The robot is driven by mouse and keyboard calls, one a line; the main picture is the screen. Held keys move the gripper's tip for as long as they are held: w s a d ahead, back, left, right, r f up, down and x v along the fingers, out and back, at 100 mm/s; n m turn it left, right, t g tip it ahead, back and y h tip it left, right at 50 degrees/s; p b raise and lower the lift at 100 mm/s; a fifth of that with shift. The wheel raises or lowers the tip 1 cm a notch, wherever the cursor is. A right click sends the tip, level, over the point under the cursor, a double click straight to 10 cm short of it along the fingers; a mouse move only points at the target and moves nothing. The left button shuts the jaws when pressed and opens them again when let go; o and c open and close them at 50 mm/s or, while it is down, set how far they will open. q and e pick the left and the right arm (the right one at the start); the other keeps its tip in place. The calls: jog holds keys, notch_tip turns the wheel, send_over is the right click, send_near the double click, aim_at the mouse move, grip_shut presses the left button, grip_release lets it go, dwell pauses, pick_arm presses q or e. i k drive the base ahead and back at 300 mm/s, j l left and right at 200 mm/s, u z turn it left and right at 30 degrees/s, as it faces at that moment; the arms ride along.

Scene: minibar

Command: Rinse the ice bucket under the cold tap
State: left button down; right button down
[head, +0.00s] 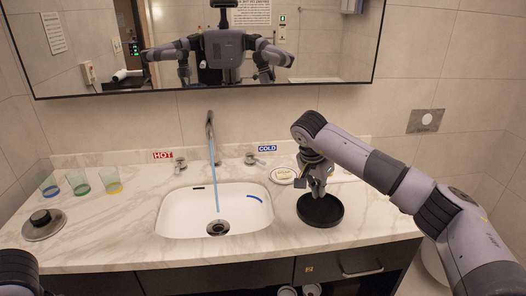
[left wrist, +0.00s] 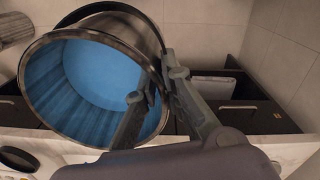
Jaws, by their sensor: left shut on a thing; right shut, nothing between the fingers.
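The ice bucket (left wrist: 100,75) fills much of the left wrist view, dark outside with a blue interior. My left gripper (left wrist: 157,84) is shut on its rim, one finger inside and one outside. The bucket is out of the head view. The tap (head: 210,128) runs a thin blue stream (head: 214,180) into the white sink (head: 178,213). The cold handle (head: 253,159) is right of the spout by the blue COLD label (head: 268,149); the hot handle (head: 180,164) is left of it. My right gripper (head: 318,188) is shut and empty, over the round black tray (head: 322,214).
Three coloured-base glasses, including a yellow one (head: 111,182), stand at the left. A round lid with a black knob (head: 44,224) lies in front of them. A small soap dish (head: 283,176) sits behind the tray.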

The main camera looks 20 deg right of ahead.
aim_at(250, 157)
jog(key=i, duration=1.3)
